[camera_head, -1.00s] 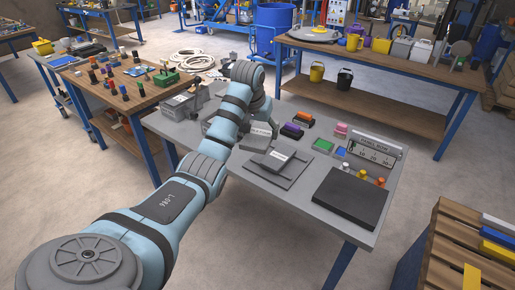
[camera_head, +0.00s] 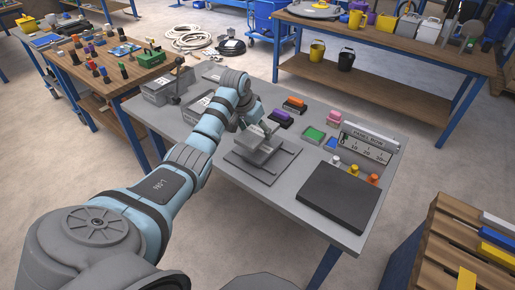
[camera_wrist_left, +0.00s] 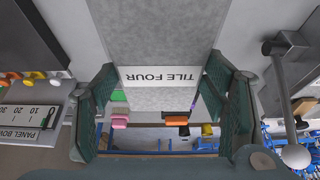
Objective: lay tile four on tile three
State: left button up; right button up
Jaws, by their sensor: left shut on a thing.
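Tile four (camera_wrist_left: 160,75) is a flat grey slab with a white label reading TILE FOUR in the left wrist view. My left gripper (camera_wrist_left: 157,108) is shut on its labelled end, with a finger on each side. In the head view the left gripper (camera_head: 252,116) is at the far side of the grey tile stack (camera_head: 256,157), and the held tile is over the stack. The stack sits on a dark grey base plate (camera_head: 282,174). Tile three's label is hidden under the held tile, and I cannot tell whether the two tiles touch. The right gripper is not in view.
A dark flat slab (camera_head: 338,196) lies to the right on the grey table. Small coloured blocks, including a green one (camera_head: 314,134), and several capped pegs stand behind it. A panel box (camera_head: 367,146) is at the right edge. Grey bins (camera_head: 168,90) stand far left.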

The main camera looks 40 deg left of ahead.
aim_at(252, 136)
pick_arm(q)
jog(key=f, duration=0.5)
jog(key=f+b, duration=0.1)
jog(key=f, duration=0.1)
jog(key=shift+w+f, duration=0.25)
jog(key=shift+f, duration=0.05)
jog(key=shift+f, duration=0.2)
jog(key=o, duration=1.6)
jog(key=shift+d, duration=0.1)
jog(key=shift+s+r, duration=0.1)
jog(key=p+v, duration=0.3)
jog(key=v, duration=0.8)
jog(key=shift+r, duration=0.25)
jog(key=shift+s+r, duration=0.15)
jog(key=shift+r, duration=0.2)
